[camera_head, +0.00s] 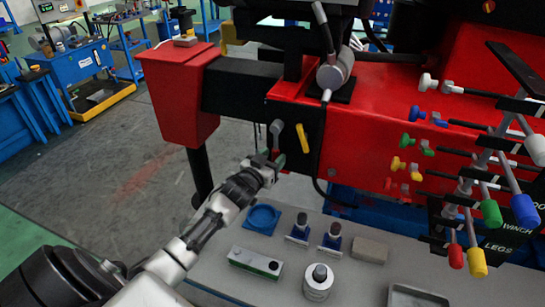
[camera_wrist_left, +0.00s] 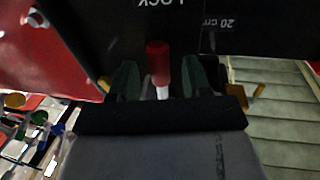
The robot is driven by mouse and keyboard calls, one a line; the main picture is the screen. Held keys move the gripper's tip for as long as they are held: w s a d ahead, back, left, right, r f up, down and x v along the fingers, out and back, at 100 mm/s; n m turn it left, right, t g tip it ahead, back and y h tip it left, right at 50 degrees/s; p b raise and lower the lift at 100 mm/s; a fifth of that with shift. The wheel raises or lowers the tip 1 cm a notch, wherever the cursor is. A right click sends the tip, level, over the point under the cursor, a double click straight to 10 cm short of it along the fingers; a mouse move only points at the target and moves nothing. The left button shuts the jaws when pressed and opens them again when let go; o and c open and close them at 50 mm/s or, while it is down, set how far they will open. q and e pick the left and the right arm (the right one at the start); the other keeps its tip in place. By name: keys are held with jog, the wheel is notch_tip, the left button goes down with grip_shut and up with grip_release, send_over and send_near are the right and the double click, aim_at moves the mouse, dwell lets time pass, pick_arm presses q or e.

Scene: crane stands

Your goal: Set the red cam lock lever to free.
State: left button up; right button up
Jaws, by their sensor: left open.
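The red cam lock lever (camera_wrist_left: 157,55) shows in the left wrist view, with a red grip and a pale stem. It stands between the two green fingers of my left gripper (camera_wrist_left: 158,80), which is open, with a gap on both sides of the lever. Behind it is a black panel (camera_wrist_left: 185,30) marked "LOCK" and "20 cm", upside down. In the head view my left gripper (camera_head: 275,158) is at the black beam, just below a grey-headed lever (camera_head: 275,129). I cannot make out the red lever there. My right gripper is not in view.
A yellow handle (camera_head: 302,138) is close right of the gripper. A red end box (camera_head: 180,100) stands left of it. Several coloured control levers are at right.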

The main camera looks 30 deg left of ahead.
pick_arm(q)
jog(key=shift+w, duration=0.15)
jog(key=shift+c, duration=0.4)
jog(key=c, duration=0.7)
grip_shut()
